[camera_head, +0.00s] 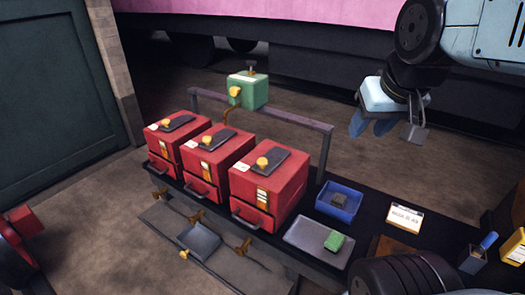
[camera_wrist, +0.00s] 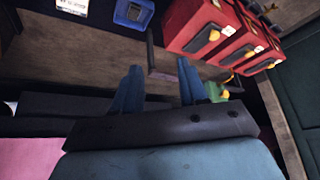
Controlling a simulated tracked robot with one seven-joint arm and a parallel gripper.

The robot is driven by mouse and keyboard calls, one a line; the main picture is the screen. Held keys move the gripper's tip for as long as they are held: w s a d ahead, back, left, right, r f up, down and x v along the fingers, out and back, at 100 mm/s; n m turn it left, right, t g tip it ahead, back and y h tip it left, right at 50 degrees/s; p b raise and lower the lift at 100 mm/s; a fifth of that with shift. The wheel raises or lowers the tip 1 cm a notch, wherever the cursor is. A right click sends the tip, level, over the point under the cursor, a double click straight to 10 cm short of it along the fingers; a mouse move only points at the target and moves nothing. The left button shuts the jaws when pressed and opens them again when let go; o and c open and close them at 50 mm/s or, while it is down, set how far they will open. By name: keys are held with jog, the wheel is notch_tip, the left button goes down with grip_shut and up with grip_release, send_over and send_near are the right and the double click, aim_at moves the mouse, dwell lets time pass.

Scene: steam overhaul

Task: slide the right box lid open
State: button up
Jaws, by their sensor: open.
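Three red boxes stand in a row on the dark bench. The right box (camera_head: 283,200) has a dark lid (camera_head: 264,166) on top with a yellow knob (camera_head: 262,162). The lid lies flat on the box top; I cannot tell whether it is fully shut. In the wrist view the right box (camera_wrist: 180,28) is the one nearest the blue tray, with its dark lid (camera_wrist: 203,43) showing. My gripper (camera_head: 370,122) hangs up and to the right of the right box, apart from it. Its blue fingers (camera_wrist: 158,78) are spread with nothing between them.
A metal rail (camera_head: 285,117) runs behind the boxes, with a green box (camera_head: 249,91) above it. A blue tray (camera_head: 339,201), a grey tray (camera_head: 305,239) with a green block (camera_head: 334,241), and a label card (camera_head: 405,218) lie to the right. Open air surrounds my gripper.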

jog(key=shift+o, duration=1.6)
jog(key=shift+w+r, duration=0.1)
jog(key=shift+w, duration=0.1)
jog(key=shift+o, duration=0.5)
jog(key=w+a+n+g, duration=0.1)
jog(key=w+a+n, duration=0.1)
jog(key=w+n, duration=0.2)
jog(key=shift+w+a+n, duration=0.2)
jog(key=shift+w+n, duration=0.1)
jog(key=shift+w, duration=0.9)
jog(key=n+g, duration=0.5)
jog(key=n, duration=1)
send_over(262, 160)
notch_tip(262, 160, down, 12)
notch_tip(262, 160, down, 14)
jog(key=shift+s+r, duration=0.1)
grip_shut()
